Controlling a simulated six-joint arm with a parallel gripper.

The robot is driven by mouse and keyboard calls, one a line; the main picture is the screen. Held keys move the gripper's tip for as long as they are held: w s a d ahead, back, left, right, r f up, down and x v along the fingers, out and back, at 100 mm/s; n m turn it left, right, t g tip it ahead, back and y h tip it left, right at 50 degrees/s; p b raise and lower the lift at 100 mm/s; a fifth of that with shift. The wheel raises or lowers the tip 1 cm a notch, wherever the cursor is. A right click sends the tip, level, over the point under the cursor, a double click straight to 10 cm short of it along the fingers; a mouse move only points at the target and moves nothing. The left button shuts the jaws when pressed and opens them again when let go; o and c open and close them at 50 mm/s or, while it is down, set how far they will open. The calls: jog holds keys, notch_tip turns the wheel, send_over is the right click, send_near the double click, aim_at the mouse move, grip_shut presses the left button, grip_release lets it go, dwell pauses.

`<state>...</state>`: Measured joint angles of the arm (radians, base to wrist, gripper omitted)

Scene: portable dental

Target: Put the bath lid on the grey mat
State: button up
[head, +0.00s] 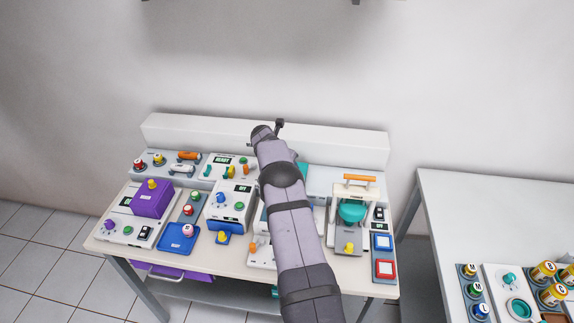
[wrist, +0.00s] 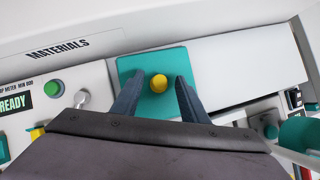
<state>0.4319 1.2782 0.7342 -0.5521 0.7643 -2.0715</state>
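The bath lid is most likely the flat teal plate (wrist: 131,68) with a round yellow knob (wrist: 159,83) in the wrist view. In the head view only a teal sliver (head: 303,170) shows beside my arm, which hides the rest. My gripper (wrist: 157,82) is open, with its two dark fingers on either side of the knob and a gap visible at each side. I cannot tell how high the fingertips are above the plate. I cannot identify the grey mat for certain; a pale grey flat area (head: 333,180) lies right of the teal sliver.
The bench is crowded. A panel with a READY display (head: 222,160) and a purple box (head: 152,199) stand left of my arm. A press with an orange handle (head: 359,179) stands right, near blue (head: 382,242) and red (head: 385,270) pads. A raised white ledge (head: 340,145) runs behind.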

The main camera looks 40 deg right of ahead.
dwell(0.3)
jog(key=b+v, duration=0.2)
jog(key=v, duration=0.5)
jog(key=shift+b, duration=0.4)
jog(key=shift+r, duration=0.1)
